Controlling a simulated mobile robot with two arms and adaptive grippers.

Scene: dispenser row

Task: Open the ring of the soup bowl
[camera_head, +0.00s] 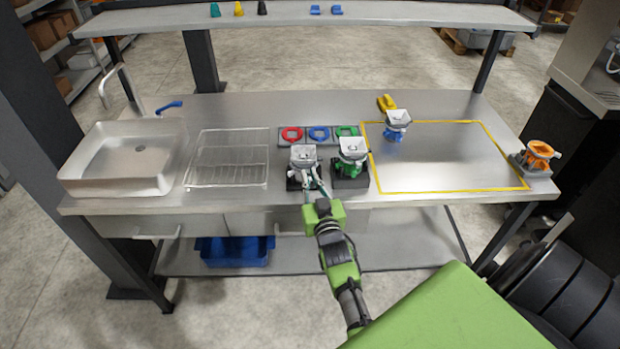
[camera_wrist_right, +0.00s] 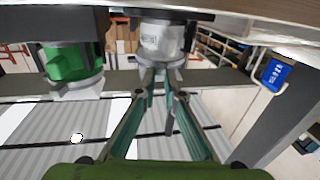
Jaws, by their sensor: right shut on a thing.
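A grey metal dispenser (camera_head: 303,158) stands on a dark base at the front middle of the table; it also shows in the right wrist view (camera_wrist_right: 163,42). A similar dispenser with a green lower part (camera_head: 351,153) stands just right of it, also in the wrist view (camera_wrist_right: 75,64). My right gripper (camera_head: 313,186) reaches the grey dispenser's front. Its fingertips (camera_wrist_right: 163,78) are closed around a slim grey handle (camera_wrist_right: 169,112) at that dispenser. The exact contact is partly hidden by the fingers. I cannot tell any part as a soup bowl. My left gripper is out of view.
Red (camera_head: 291,134), blue (camera_head: 319,133) and green (camera_head: 346,131) rings lie in a holder behind. An orange holder (camera_head: 538,152) is far right; a wire rack (camera_head: 228,158) and sink (camera_head: 125,160) are left.

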